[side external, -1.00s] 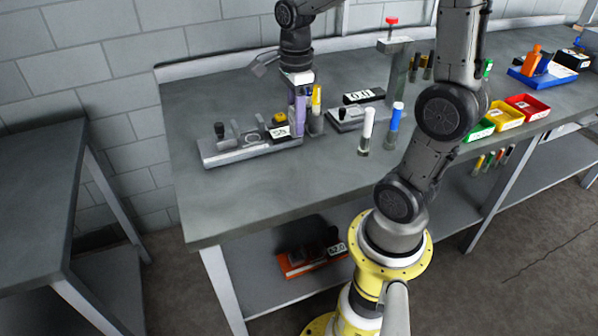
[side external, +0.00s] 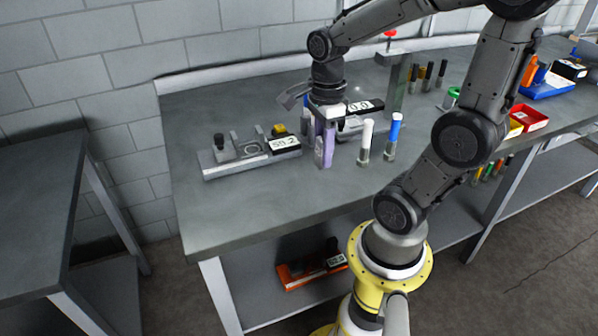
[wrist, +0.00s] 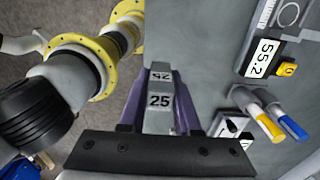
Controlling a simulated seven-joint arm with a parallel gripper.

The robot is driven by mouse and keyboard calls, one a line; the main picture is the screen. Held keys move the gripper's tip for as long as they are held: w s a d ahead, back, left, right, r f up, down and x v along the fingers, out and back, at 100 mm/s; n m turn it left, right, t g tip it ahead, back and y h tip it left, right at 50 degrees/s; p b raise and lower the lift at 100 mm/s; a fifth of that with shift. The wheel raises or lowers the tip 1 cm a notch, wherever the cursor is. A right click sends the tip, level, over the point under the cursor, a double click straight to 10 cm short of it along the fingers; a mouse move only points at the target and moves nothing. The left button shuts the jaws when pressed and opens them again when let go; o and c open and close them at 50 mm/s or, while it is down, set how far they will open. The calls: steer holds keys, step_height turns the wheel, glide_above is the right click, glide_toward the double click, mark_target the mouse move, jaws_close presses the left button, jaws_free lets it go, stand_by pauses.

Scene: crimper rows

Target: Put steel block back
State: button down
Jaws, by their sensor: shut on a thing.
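The steel block (wrist: 160,112) is a grey block marked 25, with a second marked face beyond it. In the wrist view it sits between the purple fingers of my gripper (wrist: 162,95), which is shut on it. In the side external view my gripper (side external: 322,150) points down over the bench, right of the long gauge fixture (side external: 235,168) and left of the white-topped cylinder (side external: 366,138). The fingers mostly hide the block there. I cannot tell whether it touches the bench.
The gauge fixture's display (side external: 285,144) reads 55.2. A second display (side external: 362,106) stands behind my gripper. A blue-topped cylinder (side external: 394,134) stands close on the right. Red bin (side external: 530,117) is further right. The bench front (side external: 250,205) is clear.

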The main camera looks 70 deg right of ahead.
steer(key=w+d+f, duration=0.1)
steer(key=w+f, duration=0.1)
steer(key=w+d+f, duration=0.1)
steer(key=w+f, duration=0.1)
steer(key=w+d+f, duration=0.1)
steer(key=w+f, duration=0.1)
steer(key=shift+w+f, duration=0.15)
steer(key=shift+f, duration=0.15)
steer(key=shift+w+f, duration=0.15)
steer(key=shift+f, duration=1.5)
steer(key=shift+f, duration=0.15)
steer(key=c, duration=0.6)
jaws_free()
